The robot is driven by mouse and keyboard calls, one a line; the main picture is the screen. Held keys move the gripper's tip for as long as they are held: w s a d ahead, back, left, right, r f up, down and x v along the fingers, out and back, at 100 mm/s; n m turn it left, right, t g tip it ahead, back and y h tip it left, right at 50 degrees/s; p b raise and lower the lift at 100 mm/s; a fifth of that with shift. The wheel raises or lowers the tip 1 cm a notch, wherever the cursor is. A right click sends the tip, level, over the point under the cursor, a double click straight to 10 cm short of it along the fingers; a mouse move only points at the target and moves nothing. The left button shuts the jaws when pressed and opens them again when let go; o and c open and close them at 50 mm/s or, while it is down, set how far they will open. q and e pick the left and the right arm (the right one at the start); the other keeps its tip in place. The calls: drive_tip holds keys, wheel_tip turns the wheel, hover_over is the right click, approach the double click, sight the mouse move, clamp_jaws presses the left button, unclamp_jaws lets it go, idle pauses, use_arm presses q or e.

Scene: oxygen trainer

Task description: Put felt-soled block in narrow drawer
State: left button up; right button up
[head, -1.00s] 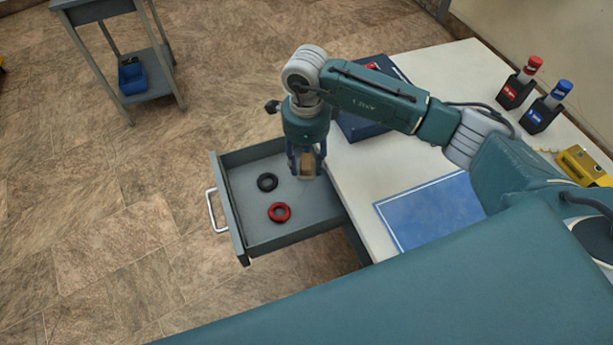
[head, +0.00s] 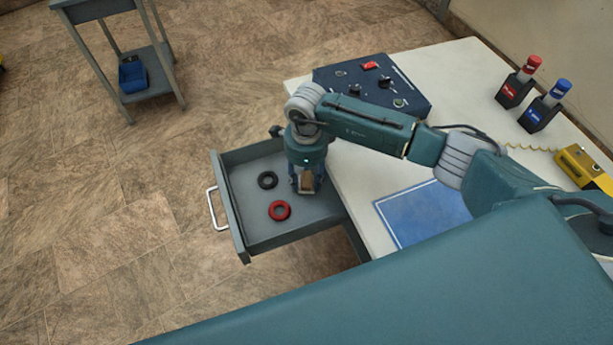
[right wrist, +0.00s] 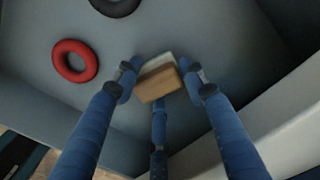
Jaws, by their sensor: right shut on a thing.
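The felt-soled block (head: 306,183) is a small tan wooden block. In the right wrist view the block (right wrist: 158,82) shows a pale layer along one side. My right gripper (head: 307,188) is shut on it, with blue fingers around it in the right wrist view (right wrist: 160,85). The gripper points down inside the open grey drawer (head: 250,235), at its end near the table. I cannot tell whether the block touches the drawer floor. My left gripper is not in view.
A black ring (head: 267,180) and a red ring (head: 280,211) lie in the drawer, left of the gripper. The white table (head: 360,205) adjoins it, bearing a dark blue control box (head: 400,85), a blue mat (head: 425,215), two bottles and a yellow device (head: 580,165).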

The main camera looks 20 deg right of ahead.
sight(306, 177)
drive_tip(key=o, duration=0.9)
drive_tip(key=shift+c, duration=0.2)
drive_tip(key=shift+r+p, duration=0.2)
drive_tip(key=shift+p, duration=0.15)
drive_tip(key=shift+r, duration=0.35)
wheel_tip(306, 177, up, 11)
drive_tip(key=b, duration=0.2)
